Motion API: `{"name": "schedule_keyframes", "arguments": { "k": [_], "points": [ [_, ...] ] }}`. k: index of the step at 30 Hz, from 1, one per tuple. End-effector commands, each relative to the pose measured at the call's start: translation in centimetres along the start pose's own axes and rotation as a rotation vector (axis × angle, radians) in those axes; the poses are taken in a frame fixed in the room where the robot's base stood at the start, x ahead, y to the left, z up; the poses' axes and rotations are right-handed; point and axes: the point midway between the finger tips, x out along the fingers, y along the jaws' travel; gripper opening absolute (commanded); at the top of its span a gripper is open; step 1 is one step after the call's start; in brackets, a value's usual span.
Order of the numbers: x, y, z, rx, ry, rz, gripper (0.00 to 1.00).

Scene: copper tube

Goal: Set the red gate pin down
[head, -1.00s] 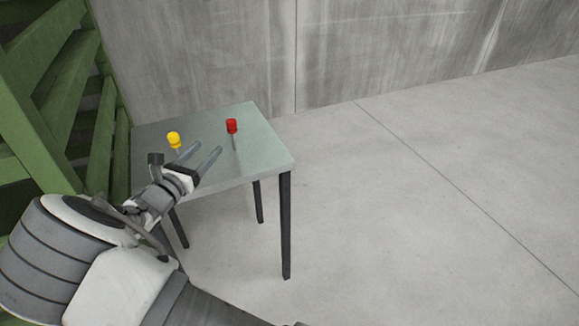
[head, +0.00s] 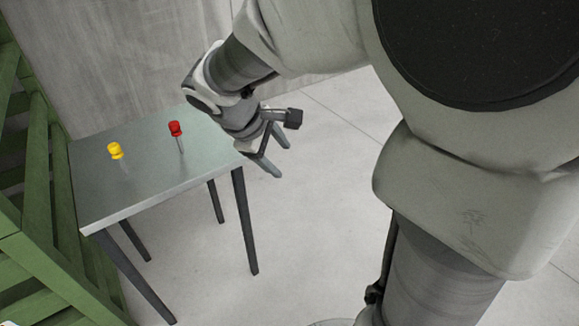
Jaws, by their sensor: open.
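The red gate pin (head: 175,129) stands upright on the small grey table (head: 150,180), with its red knob on top and its thin metal shaft below. A yellow-topped pin (head: 115,151) stands to its left on the same table. My gripper (head: 277,161) is open and empty. It is to the right of the red pin, past the table's right edge, with its fingers pointing down and right. Nothing touches the red pin.
Green slatted woodwork (head: 35,200) stands close along the table's left side. A concrete wall (head: 120,60) is behind. The concrete floor (head: 310,230) right of the table is clear. The tabletop around the pins is free.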

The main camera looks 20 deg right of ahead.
Motion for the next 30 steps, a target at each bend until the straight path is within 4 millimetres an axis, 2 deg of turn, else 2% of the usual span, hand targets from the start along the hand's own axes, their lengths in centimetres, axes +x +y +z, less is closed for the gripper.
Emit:
{"name": "schedule_keyframes", "arguments": {
  "k": [1,6,13,21,30],
  "points": [
    [-0.8,-0.4,1.6,0.087,0.037,-0.038,0.65],
    [-3.2,-2.5,5.5,0.355,0.148,-0.151,0.65],
    [-6.5,-5.8,9.3,0.695,0.292,-0.259,0.65],
    [-8.7,-8.6,11.0,0.939,0.400,-0.315,0.65],
    [-8.9,-9.0,11.1,0.976,0.415,-0.325,0.65]
  ]
}}
